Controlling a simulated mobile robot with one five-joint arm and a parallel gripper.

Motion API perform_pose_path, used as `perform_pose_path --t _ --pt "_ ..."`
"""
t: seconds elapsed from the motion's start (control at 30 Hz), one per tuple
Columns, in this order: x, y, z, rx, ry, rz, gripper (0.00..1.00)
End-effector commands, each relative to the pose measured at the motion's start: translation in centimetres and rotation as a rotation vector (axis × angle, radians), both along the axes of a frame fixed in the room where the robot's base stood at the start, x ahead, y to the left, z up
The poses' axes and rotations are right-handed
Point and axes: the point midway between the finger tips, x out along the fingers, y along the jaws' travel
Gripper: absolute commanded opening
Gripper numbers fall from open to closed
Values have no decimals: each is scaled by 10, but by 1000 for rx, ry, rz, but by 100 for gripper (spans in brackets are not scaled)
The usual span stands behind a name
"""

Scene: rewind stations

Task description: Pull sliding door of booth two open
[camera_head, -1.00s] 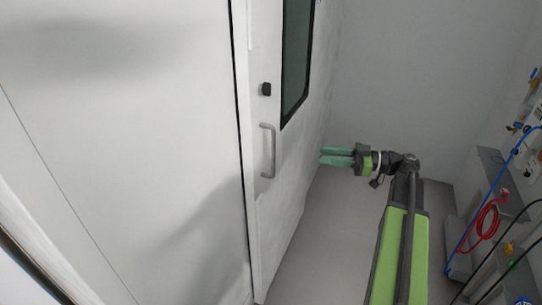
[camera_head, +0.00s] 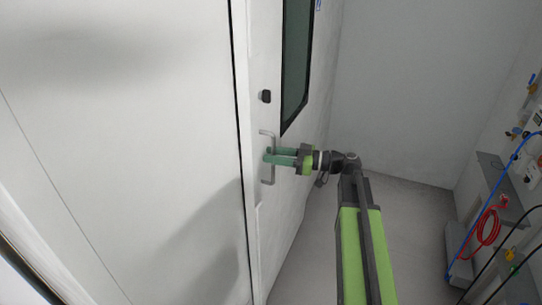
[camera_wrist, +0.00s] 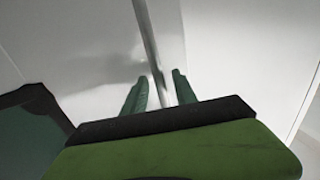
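The sliding door (camera_head: 300,165) is a white panel with a dark window, and its edge meets the white wall panel along a dark seam. A grey bar handle (camera_head: 262,133) stands upright on the door near that seam. My gripper (camera_head: 268,156) is at the handle's middle, with its green fingertips over the bar. In the wrist view the handle (camera_wrist: 148,40) runs between the two fingers of my gripper (camera_wrist: 156,88). A gap shows on both sides of the bar, so the fingers are open around it.
A small black lock knob (camera_head: 265,97) sits above the handle. At the right, a grey wall unit (camera_head: 500,180) carries red, blue and black hoses. The grey floor (camera_head: 410,235) between the door and that unit is clear.

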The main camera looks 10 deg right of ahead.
Motion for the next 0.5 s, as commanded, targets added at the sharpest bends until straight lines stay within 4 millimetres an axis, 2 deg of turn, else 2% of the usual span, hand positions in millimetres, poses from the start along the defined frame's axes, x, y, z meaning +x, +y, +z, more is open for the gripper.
perform_pose_path --t 0.27,0.5 --pt "1 2 0 0 0 0 33" --pt "1 1 0 0 0 0 1"
